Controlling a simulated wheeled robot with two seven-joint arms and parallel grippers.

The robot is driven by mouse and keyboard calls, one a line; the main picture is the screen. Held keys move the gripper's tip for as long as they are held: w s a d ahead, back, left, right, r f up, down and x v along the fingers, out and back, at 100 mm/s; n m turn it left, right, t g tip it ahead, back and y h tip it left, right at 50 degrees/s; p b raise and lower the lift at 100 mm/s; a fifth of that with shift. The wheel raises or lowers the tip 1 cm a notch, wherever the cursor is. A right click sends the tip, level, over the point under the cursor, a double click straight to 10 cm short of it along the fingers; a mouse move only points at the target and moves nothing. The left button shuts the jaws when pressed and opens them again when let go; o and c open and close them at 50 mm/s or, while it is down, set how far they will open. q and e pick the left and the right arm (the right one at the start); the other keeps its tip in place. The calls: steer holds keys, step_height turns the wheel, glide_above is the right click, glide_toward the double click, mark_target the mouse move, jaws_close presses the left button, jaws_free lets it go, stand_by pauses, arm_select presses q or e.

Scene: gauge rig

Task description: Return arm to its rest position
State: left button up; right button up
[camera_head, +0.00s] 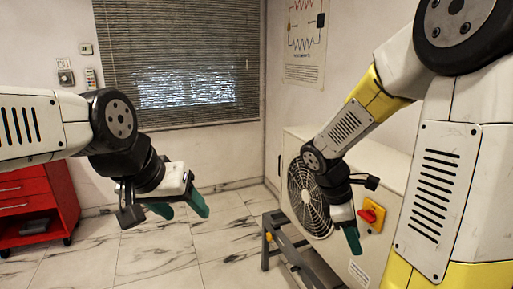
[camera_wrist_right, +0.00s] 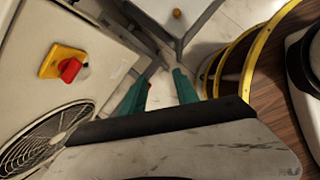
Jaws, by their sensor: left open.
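My left gripper (camera_head: 181,209) hangs over the tiled floor at the left of the head view, its two green fingers apart and empty. My right gripper (camera_head: 353,240) points down in front of the white cabinet in the head view. It appears just left of the red knob on a yellow plate (camera_head: 371,213). In the right wrist view its green fingers (camera_wrist_right: 161,84) are apart, with nothing between them. The red and yellow switch (camera_wrist_right: 66,66) lies to their left in that view, apart from them.
The white cabinet (camera_head: 377,165) with a round fan grille (camera_head: 305,190) stands behind my right arm. A red drawer unit (camera_head: 32,190) stands at the far left. The tiled floor (camera_head: 225,250) between is clear.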

steer(key=s+a+r+m+t+y, duration=0.3)
steer(key=a+r+m, duration=0.2)
steer(key=r+m, duration=0.1)
steer(key=s+a+r+m+t+y, duration=0.3)
steer(key=s+a+r+m+y, duration=0.1)
steer(key=r+m, duration=0.3)
steer(key=shift+a+r+m+t, duration=0.3)
steer(key=shift+a+m+t, duration=0.1)
steer(key=shift+m, duration=0.2)
